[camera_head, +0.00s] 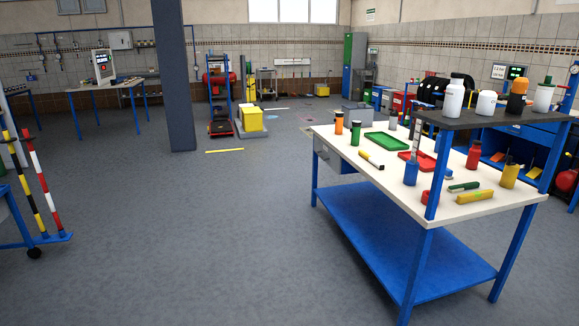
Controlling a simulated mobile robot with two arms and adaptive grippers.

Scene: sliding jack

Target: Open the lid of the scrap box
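No box in view is clearly marked as the scrap box. A yellow box (250,117) stands across the room on a low grey base (248,135), with a smaller yellow piece at its top left. A grey box (358,114) stands on the floor behind the workbench, partly hidden by it. At this distance I cannot tell whether either has a lid or whether it is open. Neither of my grippers is in view.
A workbench (335,134) with blue legs, bottles and trays fills the right. A dark pillar (175,80) stands left of centre. A blue stand with striped poles (40,180) is at the left edge. The grey floor (190,230) between them is clear.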

